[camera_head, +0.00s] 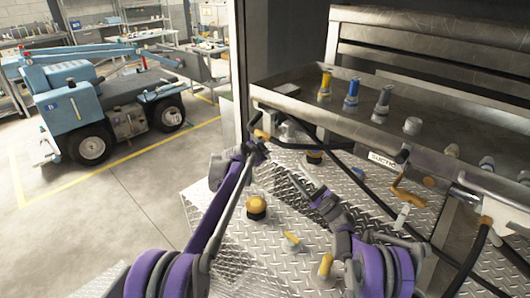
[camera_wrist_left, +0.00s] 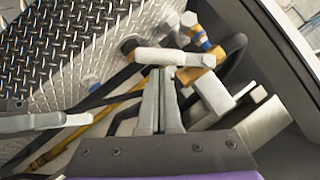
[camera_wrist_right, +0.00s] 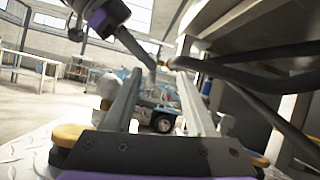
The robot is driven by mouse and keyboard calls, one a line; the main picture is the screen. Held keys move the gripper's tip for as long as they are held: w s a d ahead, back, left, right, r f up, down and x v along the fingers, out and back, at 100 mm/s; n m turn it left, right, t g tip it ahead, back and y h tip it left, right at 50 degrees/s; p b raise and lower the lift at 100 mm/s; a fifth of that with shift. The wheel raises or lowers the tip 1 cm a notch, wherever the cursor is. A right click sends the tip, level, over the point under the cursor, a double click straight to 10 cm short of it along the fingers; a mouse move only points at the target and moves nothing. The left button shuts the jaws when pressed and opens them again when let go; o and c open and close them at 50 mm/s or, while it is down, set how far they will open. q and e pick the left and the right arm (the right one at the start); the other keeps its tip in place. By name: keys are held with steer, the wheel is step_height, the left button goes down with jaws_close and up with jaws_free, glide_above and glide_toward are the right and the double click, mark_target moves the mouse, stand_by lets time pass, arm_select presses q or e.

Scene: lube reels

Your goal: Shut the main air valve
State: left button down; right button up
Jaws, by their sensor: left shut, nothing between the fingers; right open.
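In the left wrist view a brass fitting (camera_wrist_left: 196,36) with a blue band carries a pale lever-like bar (camera_wrist_left: 158,56). It looks like the air valve, but no label shows. In the head view a small brass part (camera_head: 261,135) by the frame post seems to be the same fitting. My left gripper (camera_head: 259,152) is shut and empty, close beside it. Its fingertips (camera_wrist_left: 160,72) are at the bar's lower edge; I cannot tell whether they touch. My right gripper (camera_head: 291,170) is open and empty, lower and to the right, above the tread plate; its spread fingers show in the right wrist view (camera_wrist_right: 160,78).
A metal shelf (camera_head: 450,140) with several coloured nozzles runs along the right. Black hoses (camera_head: 350,168) and an orange handle (camera_head: 408,192) hang below it. A yellow-topped knob (camera_head: 257,205) stands on the tread plate (camera_head: 290,215). A blue vehicle (camera_head: 75,105) stands far left.

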steer(key=s+a+r+n+g+h, duration=0.2)
steer(key=s+a+r+n+g, duration=0.3)
steer(key=s+a+n, duration=0.15)
steer(key=s+a+n+g+h, duration=0.35)
steer(key=s+n, duration=0.35)
steer(key=s, duration=0.5)
arm_select(q)
steer(key=shift+f+m+t, duration=0.25)
steer(key=shift+m+t, duration=0.05)
steer(key=shift+m, duration=0.1)
arm_select(e)
steer(key=s+d+f+n+h, duration=0.3)
steer(key=s+d, duration=0.1)
steer(key=s, duration=0.4)
steer(key=s+d+f+n+g+h, duration=0.1)
steer(key=s+d+f+n+h, duration=0.2)
steer(key=s, duration=0.6)
steer(key=s+d+f+n+g+h, duration=0.1)
steer(key=s+d+f+n+h, duration=0.3)
steer(key=s, duration=0.5)
steer(key=shift+s+d+n+h, duration=0.25)
steer(key=shift+d+n+h, duration=0.4)
steer(key=shift+d, duration=0.3)
